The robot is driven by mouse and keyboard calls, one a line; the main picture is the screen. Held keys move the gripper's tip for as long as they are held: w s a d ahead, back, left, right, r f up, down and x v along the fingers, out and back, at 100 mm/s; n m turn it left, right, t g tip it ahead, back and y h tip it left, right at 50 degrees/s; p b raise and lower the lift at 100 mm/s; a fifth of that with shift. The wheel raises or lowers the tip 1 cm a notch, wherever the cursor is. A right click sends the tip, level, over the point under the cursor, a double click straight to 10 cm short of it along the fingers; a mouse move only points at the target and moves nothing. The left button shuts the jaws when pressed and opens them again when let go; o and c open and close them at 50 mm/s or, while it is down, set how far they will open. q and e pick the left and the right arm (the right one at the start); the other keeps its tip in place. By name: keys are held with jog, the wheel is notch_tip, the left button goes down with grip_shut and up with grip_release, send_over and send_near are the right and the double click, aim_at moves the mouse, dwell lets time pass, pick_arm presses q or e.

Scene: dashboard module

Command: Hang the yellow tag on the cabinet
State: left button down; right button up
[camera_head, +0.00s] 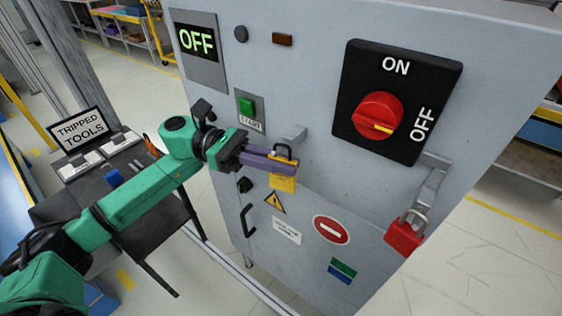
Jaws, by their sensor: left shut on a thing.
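The yellow tag (283,184) with a dark loop at its top is at the front of the grey cabinet (310,110). My left gripper (288,164), with purple fingers, is shut on the tag near its top. The tag hangs upright just below and in front of a small grey hook (295,134) on the cabinet. The fingers hide part of the tag, and I cannot tell whether its loop is around the hook or only in front of it. My right gripper is not in view.
A red rotary switch (377,116) is on the cabinet's upper right. A red padlock (404,234) hangs from a bracket (432,190) below it. A green button (247,107) is left of the hook. A dark table (70,198) with a "TRIPPED TOOLS" sign (79,131) stands at left.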

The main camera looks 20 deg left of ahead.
pick_arm(q)
jog(key=c, duration=0.9)
grip_release()
jog(key=shift+a+f, duration=0.1)
jog(key=shift+a, duration=0.3)
jog(key=w+a+b, duration=0.1)
jog(key=a+b, duration=0.4)
jog(key=a, duration=0.8)
jog(key=shift+w+a, duration=0.35)
